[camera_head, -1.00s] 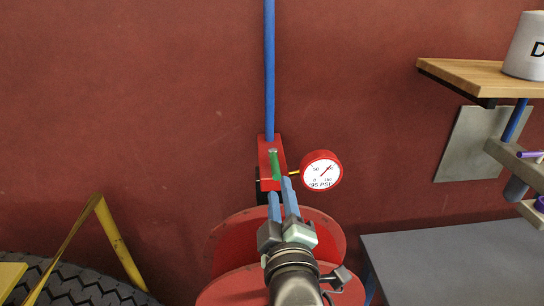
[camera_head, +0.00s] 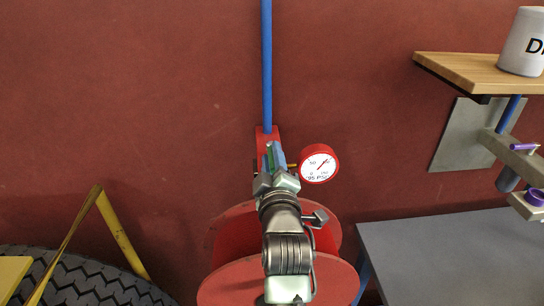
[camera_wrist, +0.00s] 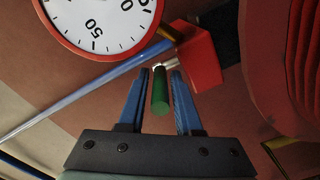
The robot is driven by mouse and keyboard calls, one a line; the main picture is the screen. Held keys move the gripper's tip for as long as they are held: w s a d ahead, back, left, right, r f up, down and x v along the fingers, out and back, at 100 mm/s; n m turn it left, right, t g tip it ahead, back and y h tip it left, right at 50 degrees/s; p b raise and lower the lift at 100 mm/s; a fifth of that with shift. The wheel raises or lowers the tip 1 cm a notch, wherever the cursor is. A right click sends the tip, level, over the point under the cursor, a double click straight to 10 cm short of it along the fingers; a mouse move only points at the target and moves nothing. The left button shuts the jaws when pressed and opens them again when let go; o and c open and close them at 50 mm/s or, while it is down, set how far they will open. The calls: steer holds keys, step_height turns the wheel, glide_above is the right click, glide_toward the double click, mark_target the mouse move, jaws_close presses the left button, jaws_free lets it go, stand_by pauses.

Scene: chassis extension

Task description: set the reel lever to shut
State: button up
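The reel lever has a green handle (camera_wrist: 160,95) on a pale metal stem, fixed to a red valve block (camera_wrist: 203,57). In the head view the block (camera_head: 262,136) sits on the wall below a blue pipe, and my gripper hides most of the lever. My gripper (camera_wrist: 162,78) has two blue fingers, one on each side of the green handle. Narrow gaps show between the handle and both fingers, so the gripper is open around it, not clamped. In the head view my gripper (camera_head: 274,154) is right in front of the block.
A red round pressure gauge (camera_head: 319,164), reading about 95 PSI, is close at the right of my gripper; it also shows in the wrist view (camera_wrist: 95,22). The red reel (camera_head: 235,232) is below. A grey table (camera_head: 445,255) stands at lower right, a tyre (camera_head: 90,278) at lower left.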

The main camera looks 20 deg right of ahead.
jaws_close()
stand_by(1.3)
